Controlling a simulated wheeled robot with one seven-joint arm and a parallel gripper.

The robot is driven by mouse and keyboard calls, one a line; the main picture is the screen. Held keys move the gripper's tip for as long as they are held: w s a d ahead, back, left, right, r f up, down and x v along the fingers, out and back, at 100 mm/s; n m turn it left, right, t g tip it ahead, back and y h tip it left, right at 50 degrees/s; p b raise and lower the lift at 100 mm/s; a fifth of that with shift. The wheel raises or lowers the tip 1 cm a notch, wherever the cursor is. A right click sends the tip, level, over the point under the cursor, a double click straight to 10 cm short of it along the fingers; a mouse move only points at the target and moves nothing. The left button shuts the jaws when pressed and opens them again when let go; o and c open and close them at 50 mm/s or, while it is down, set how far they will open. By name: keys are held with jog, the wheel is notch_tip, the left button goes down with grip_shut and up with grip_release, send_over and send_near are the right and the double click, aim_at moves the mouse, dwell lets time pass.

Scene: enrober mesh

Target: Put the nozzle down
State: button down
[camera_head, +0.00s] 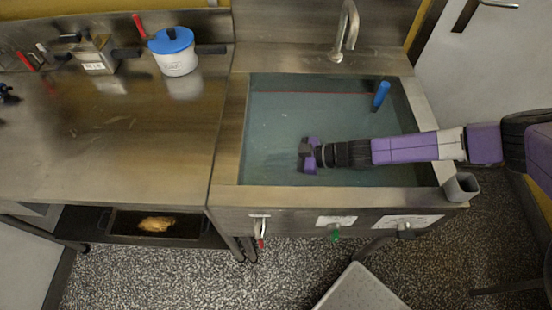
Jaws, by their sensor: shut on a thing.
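My gripper (309,156) reaches in from the right, over the water-filled sink (228,150). Its purple fingers are shut on a small dark grey piece, taken to be the nozzle (303,149). The fingers and wrist hide most of it, so its shape and tilt are unclear. It is near the middle of the sink, and I cannot tell how far it is above the water or whether it touches it.
A blue cylinder (381,95) stands at the sink's back right. A faucet (346,30) rises behind. A grey holder (462,187) sits at the front right corner. The steel counter (130,140) at left is mostly clear; a blue-lidded white pot (175,60) and a metal box (97,58) stand at its back.

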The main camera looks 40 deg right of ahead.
jog(key=c, duration=1.2)
grip_release()
jog(key=shift+v, duration=3.8)
